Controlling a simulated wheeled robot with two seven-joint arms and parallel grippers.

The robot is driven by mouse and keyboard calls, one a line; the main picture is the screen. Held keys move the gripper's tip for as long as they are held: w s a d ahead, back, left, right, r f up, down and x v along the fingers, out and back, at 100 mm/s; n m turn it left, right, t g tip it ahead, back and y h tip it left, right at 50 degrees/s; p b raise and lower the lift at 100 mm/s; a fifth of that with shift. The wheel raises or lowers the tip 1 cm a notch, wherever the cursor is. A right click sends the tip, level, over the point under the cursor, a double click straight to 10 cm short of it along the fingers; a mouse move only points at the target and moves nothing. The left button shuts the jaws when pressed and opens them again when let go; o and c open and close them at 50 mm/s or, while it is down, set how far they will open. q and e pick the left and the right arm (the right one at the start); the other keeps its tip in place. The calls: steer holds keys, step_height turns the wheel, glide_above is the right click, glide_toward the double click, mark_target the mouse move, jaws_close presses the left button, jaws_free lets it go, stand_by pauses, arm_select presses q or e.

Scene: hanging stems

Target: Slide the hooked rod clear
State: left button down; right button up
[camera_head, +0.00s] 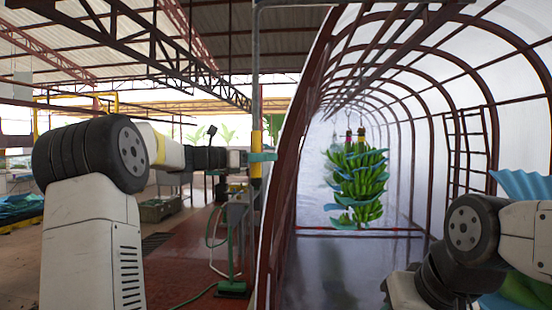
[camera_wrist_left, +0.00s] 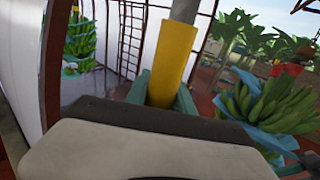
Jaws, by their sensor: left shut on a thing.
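The hooked rod (camera_head: 257,100) stands upright in the middle of the head view, a thin grey pole with a yellow lower section. At the top of the picture it meets a grey horizontal piece; I cannot tell the hook's shape. My left gripper (camera_head: 262,157), with teal fingers, is shut on the yellow section. In the left wrist view the yellow section (camera_wrist_left: 174,62) of the rod sits between the teal fingers (camera_wrist_left: 163,92), with grey pole above it. My right arm shows at the lower right of the head view, but its gripper is out of view.
A hanging bunch of green bananas (camera_head: 357,185) with blue sheets is inside the arched tunnel (camera_head: 433,150). A green-based stand (camera_head: 232,287) with a hose is below the rod. Another banana bunch (camera_wrist_left: 262,105) is close on the right in the left wrist view.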

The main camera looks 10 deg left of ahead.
arm_select(q)
steer(key=c, duration=1.1)
jaws_free()
steer(key=shift+a, duration=0.4)
steer(key=shift+c, duration=0.2)
steer(key=shift+o, duration=0.2)
steer(key=shift+d, duration=0.1)
steer(key=v, duration=0.7)
steer(key=shift+s+a, duration=0.3)
